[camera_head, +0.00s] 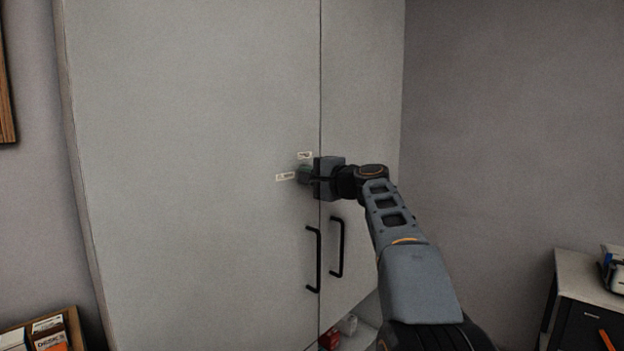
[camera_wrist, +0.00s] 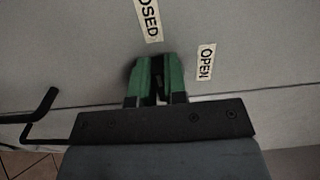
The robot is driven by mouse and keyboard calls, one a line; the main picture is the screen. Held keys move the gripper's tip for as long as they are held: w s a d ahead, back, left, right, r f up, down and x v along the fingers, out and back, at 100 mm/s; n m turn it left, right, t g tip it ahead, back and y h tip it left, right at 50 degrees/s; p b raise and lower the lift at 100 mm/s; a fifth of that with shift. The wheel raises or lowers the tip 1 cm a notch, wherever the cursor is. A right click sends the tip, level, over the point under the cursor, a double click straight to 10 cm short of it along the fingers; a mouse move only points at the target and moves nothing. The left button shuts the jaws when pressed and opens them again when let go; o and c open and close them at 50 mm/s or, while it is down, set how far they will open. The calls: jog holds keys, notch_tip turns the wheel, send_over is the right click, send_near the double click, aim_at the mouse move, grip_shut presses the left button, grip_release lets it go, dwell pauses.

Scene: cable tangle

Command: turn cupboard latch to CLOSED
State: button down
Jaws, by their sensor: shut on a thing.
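The cupboard latch (camera_wrist: 160,78) is a small dark part on the grey cupboard door, mostly hidden by my fingers. My gripper (camera_head: 305,174) reaches it from the right, close to the door face. In the wrist view its two green-tipped fingers (camera_wrist: 158,68) are shut on the latch, with a dark strip showing between them. The CLOSED label (camera_wrist: 148,18) lies beyond the fingertips, partly cut off by the top edge, and is the left label (camera_head: 286,177) in the head view. The OPEN label (camera_wrist: 206,62) is the upper one (camera_head: 305,155) there. The latch's exact angle cannot be told.
Two black door handles (camera_head: 314,260) (camera_head: 337,247) stand out below the latch. Red and white items (camera_head: 340,331) show low by the cupboard. A dark cabinet (camera_head: 585,305) stands at the lower right, and a wooden shelf with boxes (camera_head: 48,330) at the lower left.

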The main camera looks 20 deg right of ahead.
jog(key=shift+r, duration=0.1)
dwell(0.3)
jog(key=c, duration=1.2)
grip_release()
jog(key=shift+o, duration=0.2)
jog(key=shift+d, duration=0.1)
jog(key=b+v, duration=0.2)
jog(key=v, duration=1.1)
jog(key=shift+s, duration=0.4)
